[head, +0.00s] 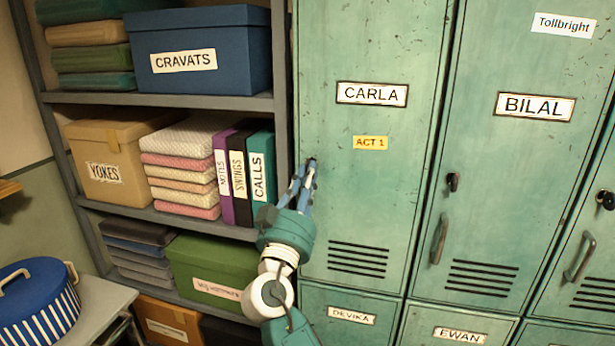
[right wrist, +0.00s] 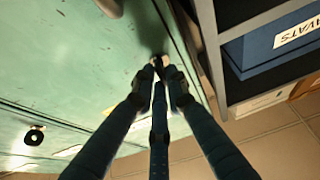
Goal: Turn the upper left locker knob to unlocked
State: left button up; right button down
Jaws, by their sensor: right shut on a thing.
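The upper left locker (head: 365,220) is a green door labelled CARLA with a yellow ACT 1 tag. Its small dark knob (head: 312,161) is at the door's left edge, mostly covered by my fingers. In the right wrist view the dark knob (right wrist: 159,59) shows just beyond the fingertips. My right gripper (head: 305,174) is shut on the knob, its blue fingers drawn together around it, as the right wrist view (right wrist: 158,75) also shows. Which way the knob is turned cannot be told. The handle of this door is hidden behind my gripper. My left gripper is not in view.
A shelf (head: 190,103) with boxes, folded cloths and binders (head: 262,165) stands close to the left of my gripper. The BILAL locker (head: 515,190) is to the right, with its own knob (head: 453,181) and protruding handle (head: 438,240).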

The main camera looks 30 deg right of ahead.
jog(key=shift+s+d+r+n+t+y+p, duration=0.1)
jog(key=shift+n+t+y+p, duration=0.1)
jog(key=shift+n, duration=0.45)
jog(key=shift+r+n+t+y+p, duration=0.1)
jog(key=shift+n+t+y, duration=0.1)
jog(key=shift+n, duration=0.45)
jog(key=shift+s+d+r+n+t+y+p, duration=0.1)
jog(key=shift+r+n+y+p, duration=0.15)
jog(key=shift+n+y+p, duration=2)
jog(key=shift+r+n+t+y+p, duration=0.15)
jog(key=shift+n+y+p, duration=0.25)
jog(key=shift+n+p, duration=3.6)
jog(key=shift+s+d+r+n+t+y+p, duration=0.1)
jog(key=shift+r+n+y+p, duration=0.2)
jog(key=shift+n+y+p, duration=1.95)
jog(key=n+h+p, duration=0.1)
jog(key=n, duration=0.2)
jog(key=shift+h, duration=0.4)
jog(key=c, duration=1.7)
grip_release()
jog(key=shift+c, duration=0.2)
jog(key=shift+w+f, duration=0.1)
